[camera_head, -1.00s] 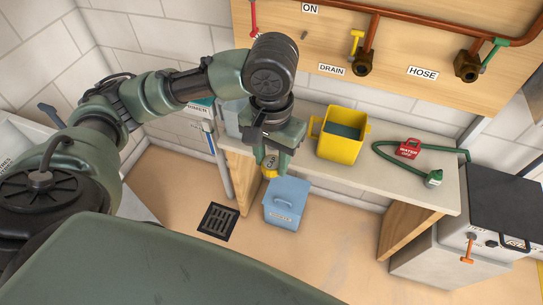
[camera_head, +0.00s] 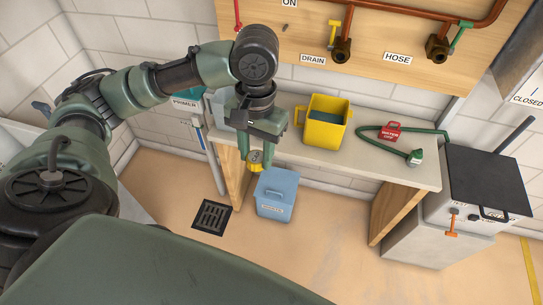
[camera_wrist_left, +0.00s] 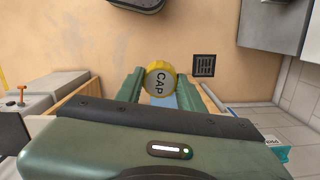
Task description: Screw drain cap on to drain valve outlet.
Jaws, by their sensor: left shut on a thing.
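My left gripper (camera_head: 257,155) points down in front of the bench and is shut on the yellow drain cap (camera_head: 256,160). My right gripper is not in view.
A yellow bucket (camera_head: 325,131) stands on the bench (camera_head: 420,178) below the outlet. To its right lie a green hose (camera_head: 368,135) and a red tag. The hose outlet (camera_head: 437,48) is on the board. A blue bin (camera_head: 275,202) and floor grate (camera_head: 212,217) are below.

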